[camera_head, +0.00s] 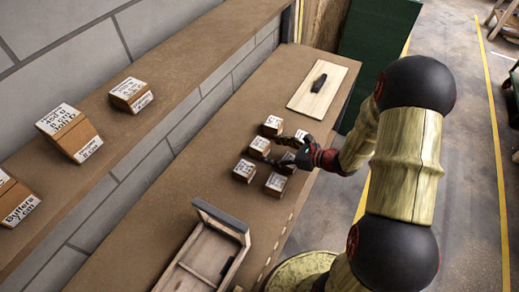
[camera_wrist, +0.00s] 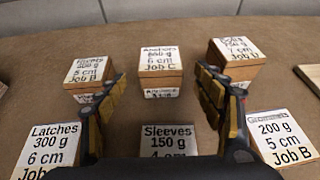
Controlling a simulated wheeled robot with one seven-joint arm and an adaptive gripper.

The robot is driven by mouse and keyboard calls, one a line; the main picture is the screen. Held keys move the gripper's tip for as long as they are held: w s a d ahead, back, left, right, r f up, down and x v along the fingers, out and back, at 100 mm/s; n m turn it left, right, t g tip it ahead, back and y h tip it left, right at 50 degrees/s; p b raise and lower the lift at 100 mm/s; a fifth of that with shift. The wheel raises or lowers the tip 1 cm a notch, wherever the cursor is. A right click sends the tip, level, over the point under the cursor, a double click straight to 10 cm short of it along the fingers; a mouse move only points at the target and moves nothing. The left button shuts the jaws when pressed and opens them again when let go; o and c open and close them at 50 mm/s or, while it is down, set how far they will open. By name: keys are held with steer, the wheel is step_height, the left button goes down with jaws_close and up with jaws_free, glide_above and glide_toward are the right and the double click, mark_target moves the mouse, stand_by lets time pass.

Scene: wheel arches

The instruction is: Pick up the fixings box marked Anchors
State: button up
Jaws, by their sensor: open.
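The Anchors box (camera_wrist: 161,63) is a small wooden block with a white label reading "Anchors 650 g 6 cm Job C". It stands upright in the middle of the back row in the wrist view. In the head view it appears to be the middle box (camera_head: 259,147) of the row nearer the wall. My gripper (camera_wrist: 160,88) is open and empty, with one finger on each side of the box in the picture. I cannot tell whether the fingertips reach beside it. In the head view my gripper (camera_head: 283,150) is over the box group, pointing toward the wall.
Around it stand Rivets (camera_wrist: 90,66), a partly hidden label box (camera_wrist: 236,58), Latches (camera_wrist: 50,148), Sleeves (camera_wrist: 167,139) and a Job B box (camera_wrist: 285,137). A wooden tray (camera_head: 207,255) and a board (camera_head: 305,92) with a dark object flank them. More boxes (camera_head: 68,132) sit on the shelf.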

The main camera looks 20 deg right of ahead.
mark_target(260, 146)
steer(key=b+x, duration=0.2)
steer(key=x, duration=0.4)
steer(key=shift+w+a+r, duration=0.15)
steer(key=shift+c, duration=1.1)
steer(key=c, duration=1.5)
steer(key=shift+r, duration=0.1)
jaws_close()
